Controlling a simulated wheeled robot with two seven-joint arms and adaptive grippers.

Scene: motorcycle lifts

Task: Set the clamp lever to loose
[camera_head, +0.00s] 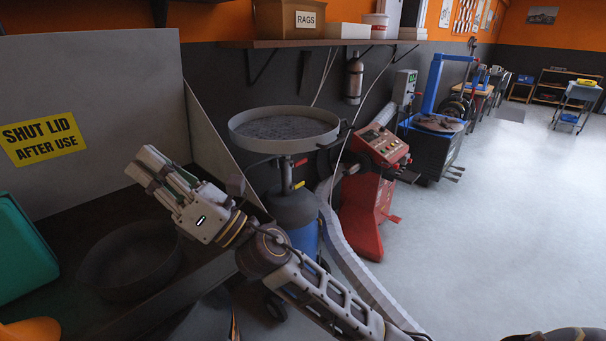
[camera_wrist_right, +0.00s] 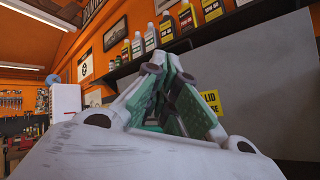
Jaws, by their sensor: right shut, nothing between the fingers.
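My right gripper (camera_head: 148,167) reaches in from the lower right, in front of the grey panel and above the dark bench. It is shut and empty, pointing up and left. Its green-padded fingers also show in the right wrist view (camera_wrist_right: 168,62). A drain pan (camera_head: 284,148) stands on a post over a blue tank (camera_head: 297,213), right of the gripper and apart from it. A small red handle (camera_head: 300,162) and a yellow handle (camera_head: 298,185) sit on that post. I cannot tell which part is the clamp lever. My left gripper is not in view.
A dark round basin (camera_head: 131,262) sits on the bench below the gripper. A green lid (camera_head: 22,250) is at left. A yellow sign (camera_head: 43,139) is on the grey panel. A red machine (camera_head: 366,200) stands beyond the tank. The floor at right is open.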

